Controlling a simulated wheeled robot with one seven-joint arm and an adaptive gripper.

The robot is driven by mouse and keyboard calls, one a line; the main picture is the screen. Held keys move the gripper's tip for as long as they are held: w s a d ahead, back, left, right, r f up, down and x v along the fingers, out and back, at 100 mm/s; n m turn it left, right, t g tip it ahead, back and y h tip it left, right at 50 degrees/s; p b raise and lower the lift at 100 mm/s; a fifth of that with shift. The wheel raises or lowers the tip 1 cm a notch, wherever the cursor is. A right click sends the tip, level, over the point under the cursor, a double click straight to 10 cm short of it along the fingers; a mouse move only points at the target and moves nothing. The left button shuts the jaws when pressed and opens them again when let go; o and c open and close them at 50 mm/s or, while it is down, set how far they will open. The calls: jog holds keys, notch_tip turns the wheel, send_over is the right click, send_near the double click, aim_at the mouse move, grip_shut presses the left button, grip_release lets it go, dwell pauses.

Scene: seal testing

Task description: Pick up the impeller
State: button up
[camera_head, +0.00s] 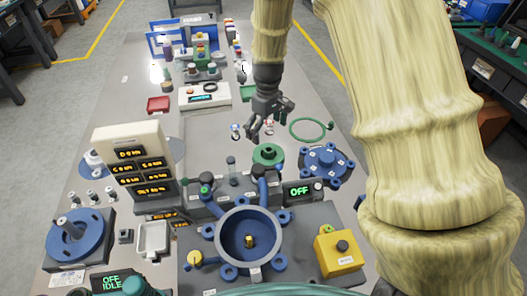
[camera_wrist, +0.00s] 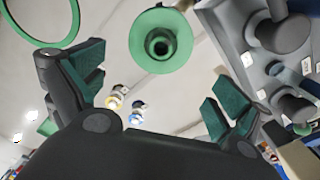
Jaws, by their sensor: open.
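A green round part (camera_head: 267,153) with a raised central hub sits on the bench behind the blue pump housing; I take it to be the impeller, though its vanes cannot be made out. In the wrist view this green part (camera_wrist: 146,49) shows its disc and dark centre hole, just beyond and between my fingers. My gripper (camera_head: 267,122) is open and empty, above the bench and behind the green part in the head view. In the wrist view my gripper (camera_wrist: 155,92) has its green-padded fingers spread wide, with nothing between them.
The blue pump housing (camera_head: 215,238) stands at the front. A blue lobed cover (camera_head: 325,163) lies right of the green part, with a green ring (camera_head: 308,141) behind it. A display panel (camera_head: 120,145) stands left, a yellow button box (camera_head: 337,262) front right.

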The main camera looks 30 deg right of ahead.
aim_at(269, 152)
notch_tip(269, 152, down, 5)
jog(key=shift+r, duration=0.15)
jog(key=shift+s+d+p, duration=0.1)
jog(key=shift+s+p, duration=0.2)
jog(key=shift+s, duration=0.1)
jog(key=shift+s+d+f+p, duration=0.1)
jog(key=shift+f+p, duration=0.15)
jog(key=shift+f, duration=1)
jog(key=shift+d+f+p, duration=0.1)
jog(key=shift+f+p, duration=0.1)
jog(key=shift+f, duration=1.05)
jog(key=shift+c, duration=0.2)
